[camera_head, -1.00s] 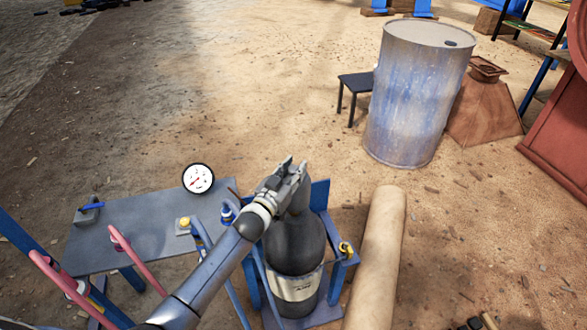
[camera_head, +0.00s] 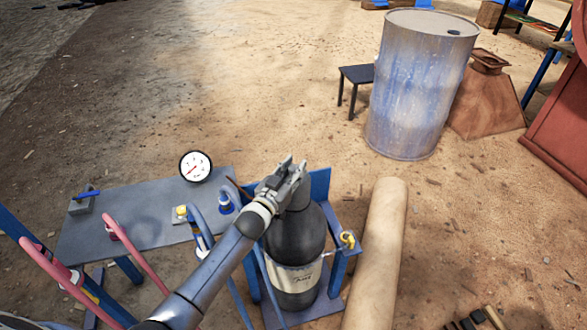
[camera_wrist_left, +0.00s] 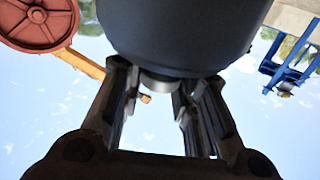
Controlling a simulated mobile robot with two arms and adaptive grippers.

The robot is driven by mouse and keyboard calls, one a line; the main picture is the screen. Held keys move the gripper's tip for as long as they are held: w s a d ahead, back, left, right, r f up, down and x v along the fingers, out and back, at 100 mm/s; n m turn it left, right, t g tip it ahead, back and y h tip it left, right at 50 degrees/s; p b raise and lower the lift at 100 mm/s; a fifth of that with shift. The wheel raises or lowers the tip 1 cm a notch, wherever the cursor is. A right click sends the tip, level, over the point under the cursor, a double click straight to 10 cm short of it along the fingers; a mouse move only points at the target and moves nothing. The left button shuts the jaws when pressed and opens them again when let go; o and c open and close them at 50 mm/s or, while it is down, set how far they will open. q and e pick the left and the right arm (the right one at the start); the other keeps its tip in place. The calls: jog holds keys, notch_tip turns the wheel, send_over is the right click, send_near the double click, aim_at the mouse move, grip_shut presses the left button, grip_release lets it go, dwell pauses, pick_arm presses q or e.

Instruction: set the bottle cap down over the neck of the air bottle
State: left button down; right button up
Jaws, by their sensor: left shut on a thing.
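The air bottle (camera_head: 296,237) is a dark grey cylinder with a pale label, upright in a blue stand. My left gripper (camera_head: 291,166) is above its top in the head view, shut on the bottle cap (camera_head: 301,194). The cap is dark grey and hangs below the fingers, in line with the bottle's top. In the left wrist view the cap (camera_wrist_left: 180,35) fills the upper middle, its narrow pale end between my fingers (camera_wrist_left: 160,90). The neck is hidden; I cannot tell whether cap and bottle touch. My right gripper is out of view.
The blue stand (camera_head: 320,185) has a yellow fitting (camera_head: 348,240). A grey bench (camera_head: 140,220) with a gauge (camera_head: 195,166) and pink hoses (camera_head: 138,250) is at the left. A tan roll (camera_head: 378,250) lies close at right. A blue drum (camera_head: 415,95) stands farther back.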

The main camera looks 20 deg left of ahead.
pick_arm(q)
jog(key=c, duration=1.1)
grip_release()
jog(key=shift+o, duration=0.2)
jog(key=shift+f, duration=0.1)
jog(key=shift+s, duration=0.1)
jog(key=s+a, duration=0.2)
jog(key=s, duration=0.9)
jog(key=shift+s, duration=0.3)
jog(key=shift+a, duration=0.1)
